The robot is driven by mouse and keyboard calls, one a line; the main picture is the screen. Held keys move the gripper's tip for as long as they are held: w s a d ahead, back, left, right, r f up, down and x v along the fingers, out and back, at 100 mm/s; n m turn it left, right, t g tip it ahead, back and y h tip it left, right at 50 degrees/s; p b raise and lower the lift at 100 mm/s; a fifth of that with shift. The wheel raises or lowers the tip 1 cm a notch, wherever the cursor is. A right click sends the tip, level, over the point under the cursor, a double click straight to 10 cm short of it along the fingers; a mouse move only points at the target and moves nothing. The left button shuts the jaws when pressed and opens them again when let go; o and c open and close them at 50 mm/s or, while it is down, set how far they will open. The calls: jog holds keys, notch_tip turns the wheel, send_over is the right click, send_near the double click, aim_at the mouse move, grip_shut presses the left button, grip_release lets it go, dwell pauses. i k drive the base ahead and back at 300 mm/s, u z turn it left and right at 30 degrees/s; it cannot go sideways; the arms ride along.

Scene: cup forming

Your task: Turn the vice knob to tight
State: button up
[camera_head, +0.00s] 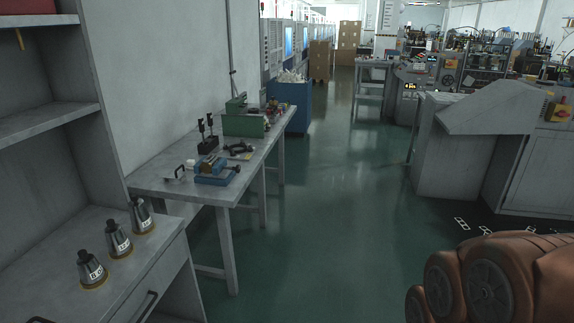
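A small blue vice (214,172) sits on the long grey workbench (205,192) at the left, near its front end. Its knob is too small to make out, so I cannot tell how far it is turned. A green machine-like block (243,124), possibly another vice, stands farther back on the same bench. My arm's brown links show at the lower right, well apart from the bench. My gripper is outside the picture.
Several metal cones (119,240) stand on a grey cabinet top at the lower left. Black upright tools (207,138) stand behind the blue vice. A blue bin (290,103) is past the bench. Grey machine housings (452,160) stand at the right. The green floor (320,220) between is clear.

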aim_at(238, 167)
jog(key=z, duration=0.45)
jog(key=i, duration=3)
jog(key=u, duration=3.7)
